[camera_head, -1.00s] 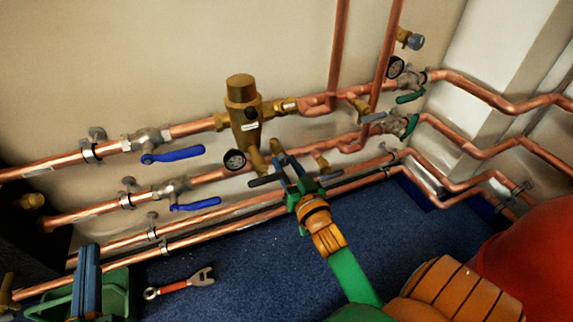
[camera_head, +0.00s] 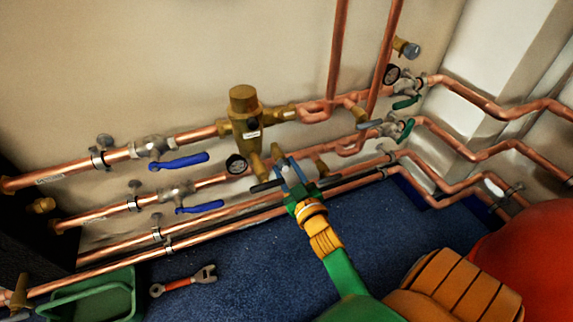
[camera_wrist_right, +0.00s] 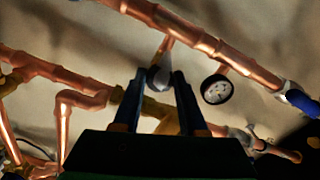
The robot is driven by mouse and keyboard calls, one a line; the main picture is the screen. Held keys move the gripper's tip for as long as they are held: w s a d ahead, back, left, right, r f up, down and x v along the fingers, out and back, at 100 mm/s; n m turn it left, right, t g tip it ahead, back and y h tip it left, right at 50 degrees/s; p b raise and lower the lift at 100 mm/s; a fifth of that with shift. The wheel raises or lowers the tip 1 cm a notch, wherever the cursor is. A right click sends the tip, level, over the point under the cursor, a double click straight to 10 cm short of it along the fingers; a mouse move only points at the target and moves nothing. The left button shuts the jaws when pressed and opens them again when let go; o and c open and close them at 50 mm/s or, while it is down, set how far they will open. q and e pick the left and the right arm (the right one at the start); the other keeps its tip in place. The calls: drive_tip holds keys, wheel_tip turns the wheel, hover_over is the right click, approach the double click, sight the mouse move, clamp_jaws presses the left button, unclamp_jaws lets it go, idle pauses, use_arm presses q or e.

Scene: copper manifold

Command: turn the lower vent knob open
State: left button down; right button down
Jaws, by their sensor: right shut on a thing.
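My right gripper (camera_head: 288,176) is at the lower pipe run, just below the brass valve body (camera_head: 244,120). Its blue fingers are shut on the lower vent knob. In the right wrist view a grey rounded part of the knob (camera_wrist_right: 159,77) sits between the fingertips. A dark bar (camera_head: 265,186) sticks out left of the fingers in the head view; most of the knob is hidden by them, so its turn angle cannot be told. My left gripper is out of view.
A round gauge (camera_head: 236,164) is close to the left of the right gripper. Blue lever handles (camera_head: 179,162) are farther left and green ones (camera_head: 406,102) at the right. A red-handled wrench (camera_head: 184,281) and a green tray (camera_head: 70,294) lie on the blue floor.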

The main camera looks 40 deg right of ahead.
drive_tip(key=shift+r+n+p, duration=0.15)
drive_tip(key=shift+n+p, duration=0.15)
drive_tip(key=shift+n, duration=0.7)
drive_tip(key=n, duration=0.2)
drive_tip(key=shift+n+p, duration=0.3)
drive_tip(key=n, duration=0.2)
drive_tip(key=shift+n, duration=0.4)
drive_tip(key=n, duration=0.2)
drive_tip(key=shift+n, duration=0.4)
drive_tip(key=n, duration=0.2)
drive_tip(key=shift+n, duration=1.2)
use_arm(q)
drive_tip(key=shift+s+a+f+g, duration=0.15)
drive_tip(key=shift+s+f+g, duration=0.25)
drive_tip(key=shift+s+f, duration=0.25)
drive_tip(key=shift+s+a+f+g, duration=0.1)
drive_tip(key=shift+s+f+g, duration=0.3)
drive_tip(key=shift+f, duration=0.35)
use_arm(e)
drive_tip(key=shift+n, duration=1.6)
